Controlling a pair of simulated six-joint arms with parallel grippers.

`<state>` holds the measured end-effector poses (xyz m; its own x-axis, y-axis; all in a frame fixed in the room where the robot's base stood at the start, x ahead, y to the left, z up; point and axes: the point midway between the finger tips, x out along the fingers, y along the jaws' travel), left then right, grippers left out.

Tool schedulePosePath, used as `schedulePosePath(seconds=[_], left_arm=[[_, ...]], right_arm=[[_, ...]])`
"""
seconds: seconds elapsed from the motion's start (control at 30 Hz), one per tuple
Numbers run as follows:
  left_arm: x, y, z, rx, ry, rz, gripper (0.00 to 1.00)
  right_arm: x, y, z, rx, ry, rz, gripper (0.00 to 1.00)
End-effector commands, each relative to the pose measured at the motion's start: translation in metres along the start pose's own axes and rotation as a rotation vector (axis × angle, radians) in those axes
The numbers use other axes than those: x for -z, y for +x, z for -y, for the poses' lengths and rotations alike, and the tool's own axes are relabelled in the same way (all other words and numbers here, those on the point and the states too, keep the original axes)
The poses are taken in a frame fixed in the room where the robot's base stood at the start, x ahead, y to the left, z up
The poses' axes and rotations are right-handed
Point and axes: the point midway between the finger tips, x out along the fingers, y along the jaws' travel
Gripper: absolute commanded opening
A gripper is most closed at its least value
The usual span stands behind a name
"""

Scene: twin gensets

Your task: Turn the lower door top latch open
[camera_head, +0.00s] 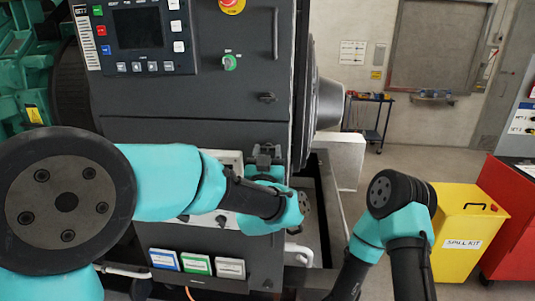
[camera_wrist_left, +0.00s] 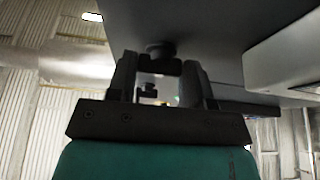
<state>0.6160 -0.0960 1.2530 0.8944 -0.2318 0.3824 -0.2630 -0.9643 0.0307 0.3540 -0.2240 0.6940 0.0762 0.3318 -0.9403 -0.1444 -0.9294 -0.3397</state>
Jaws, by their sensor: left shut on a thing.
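My left gripper (camera_head: 267,154) is at the right edge of the dark genset cabinet, by the lower door (camera_head: 190,131). In the left wrist view, its two fingers (camera_wrist_left: 158,84) stand on either side of a small dark latch (camera_wrist_left: 160,50) under a grey panel, shut on it. In the head view the gripper and wrist cover most of this latch, so its turn angle cannot be told. My right arm stands at the lower right, but its gripper is not in the picture.
Another latch (camera_head: 267,97) sits higher on the upper door (camera_head: 200,85). A control screen (camera_head: 138,28) and a green knob (camera_head: 230,62) are above. A yellow spill kit bin (camera_head: 462,225) and a red cabinet (camera_head: 515,215) stand at right. Open floor lies behind.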

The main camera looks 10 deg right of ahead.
Motion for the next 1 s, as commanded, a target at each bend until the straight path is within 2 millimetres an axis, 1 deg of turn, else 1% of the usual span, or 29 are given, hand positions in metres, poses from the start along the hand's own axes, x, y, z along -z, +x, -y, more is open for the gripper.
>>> schedulePosePath(seconds=[0.17, 0.37, 1.0], left_arm=[[0.0002, 0.0002, -0.0006, 0.026, -0.061, -0.001, 0.23], [0.0005, 0.0002, -0.002, 0.075, -0.182, -0.001, 0.23], [0.0025, 0.0011, -0.0051, 0.304, -0.733, -0.002, 0.23]], right_arm=[[0.0, 0.0, 0.0, 0.0, 0.0, 0.0, 0.43], [0.0, 0.0, 0.0, 0.0, 0.0, 0.0, 0.43], [0.0, 0.0, 0.0, 0.0, 0.0, 0.0, 0.43]])
